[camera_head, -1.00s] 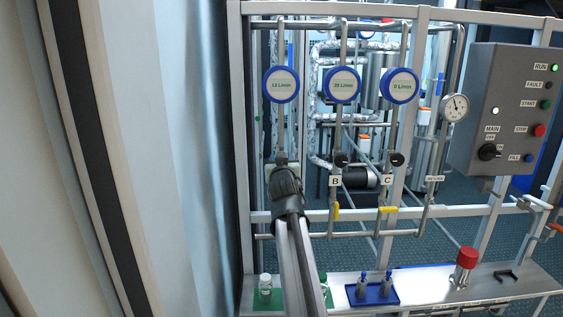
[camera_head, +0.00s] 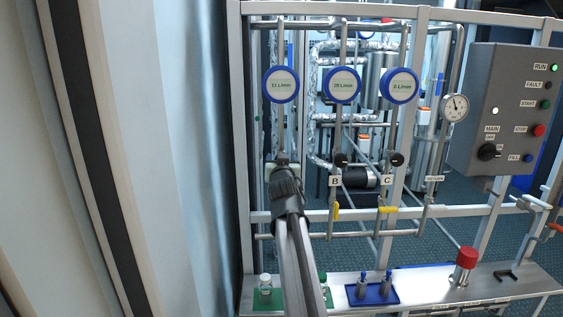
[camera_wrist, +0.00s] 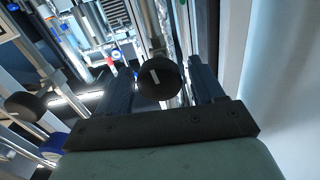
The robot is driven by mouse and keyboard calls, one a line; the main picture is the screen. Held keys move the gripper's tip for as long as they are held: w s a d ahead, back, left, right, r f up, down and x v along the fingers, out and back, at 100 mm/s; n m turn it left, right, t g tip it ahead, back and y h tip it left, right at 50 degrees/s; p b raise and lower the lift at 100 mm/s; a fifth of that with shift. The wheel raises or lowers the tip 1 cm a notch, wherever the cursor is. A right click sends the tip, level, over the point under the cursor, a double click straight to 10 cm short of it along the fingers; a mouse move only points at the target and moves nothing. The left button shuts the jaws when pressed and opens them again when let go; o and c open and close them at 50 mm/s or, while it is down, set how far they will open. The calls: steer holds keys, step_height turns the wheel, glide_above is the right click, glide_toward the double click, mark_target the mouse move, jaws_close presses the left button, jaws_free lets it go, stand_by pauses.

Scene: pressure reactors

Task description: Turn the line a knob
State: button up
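The line A knob (camera_wrist: 160,82) is a round black knob with a short white mark. In the wrist view it sits between the two dark fingers of my gripper (camera_wrist: 162,78). A narrow gap seems to show on each side, so the fingers look open around it. In the head view my gripper (camera_head: 286,180) is at the left pipe, below the left round blue gauge (camera_head: 281,85), and hides the knob and its label. That gauge reads about 11 L/min. The knobs of B (camera_head: 340,159) and C (camera_head: 397,159) stand to the right.
The middle gauge (camera_head: 342,85) and right gauge (camera_head: 399,85) are in line with the left one. A grey control box (camera_head: 497,115) is at the right. A bench (camera_head: 430,285) below carries a red-topped valve (camera_head: 466,260) and vials. A pale wall (camera_head: 150,150) stands close on the left.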

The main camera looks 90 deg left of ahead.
steer(key=shift+o, duration=0.2)
steer(key=d, duration=1.3)
steer(key=shift+d, duration=0.4)
